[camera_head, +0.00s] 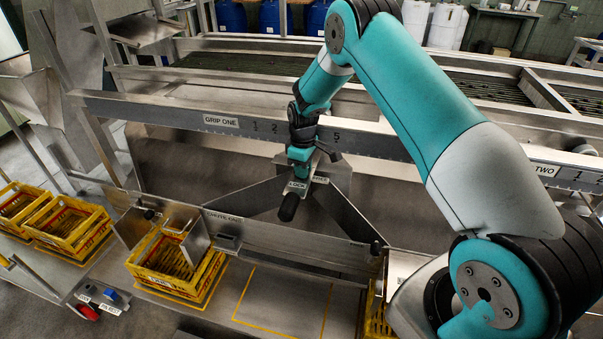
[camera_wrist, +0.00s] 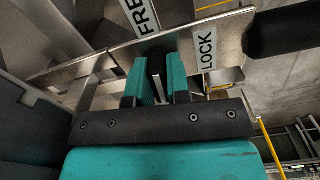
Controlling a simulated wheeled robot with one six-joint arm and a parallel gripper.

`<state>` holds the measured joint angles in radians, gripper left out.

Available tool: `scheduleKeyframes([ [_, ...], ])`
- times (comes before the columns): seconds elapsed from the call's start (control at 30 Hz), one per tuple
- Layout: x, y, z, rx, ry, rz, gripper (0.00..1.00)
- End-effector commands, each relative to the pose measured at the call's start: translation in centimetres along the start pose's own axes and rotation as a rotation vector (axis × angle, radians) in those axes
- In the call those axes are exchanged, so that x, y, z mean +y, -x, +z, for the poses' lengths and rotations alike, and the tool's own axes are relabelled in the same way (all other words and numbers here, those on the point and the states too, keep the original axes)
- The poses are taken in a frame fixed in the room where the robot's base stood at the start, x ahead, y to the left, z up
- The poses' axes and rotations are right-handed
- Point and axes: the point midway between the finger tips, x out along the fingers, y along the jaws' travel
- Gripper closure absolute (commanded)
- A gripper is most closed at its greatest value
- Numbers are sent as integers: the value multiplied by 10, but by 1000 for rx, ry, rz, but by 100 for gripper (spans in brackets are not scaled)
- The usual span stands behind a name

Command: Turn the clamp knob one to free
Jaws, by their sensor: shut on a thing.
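My gripper (camera_head: 300,155) points down at the clamp on the GRIP ONE rail, in the middle of the head view. In the wrist view its two teal fingers (camera_wrist: 160,78) are shut on the clamp knob one (camera_wrist: 157,60), a narrow dark piece, mostly hidden between them. A metal plate bears a LOCK label (camera_wrist: 206,48) to the right of the fingers and a FREE label (camera_wrist: 140,14) above them, cut off at the edge. The knob's exact angle cannot be told. A black handle (camera_head: 289,208) sticks out below the clamp.
The numbered rail (camera_head: 400,147) runs across behind the clamp. Slanted metal chute plates (camera_head: 343,205) stand below it. A yellow crate (camera_head: 165,272) is at the lower left, beside an empty yellow-outlined area (camera_head: 280,300). More yellow crates (camera_head: 70,228) stand further left.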

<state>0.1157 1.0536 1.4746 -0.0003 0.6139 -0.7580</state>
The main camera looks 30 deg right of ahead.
Motion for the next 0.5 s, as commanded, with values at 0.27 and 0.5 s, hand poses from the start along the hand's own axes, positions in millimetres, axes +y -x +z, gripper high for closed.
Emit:
scheduleKeyframes([
  [0.27, 1, 0, 0, 0, 117, 0, 100],
  [0.5, 1, 0, 0, 0, 153, 0, 100],
])
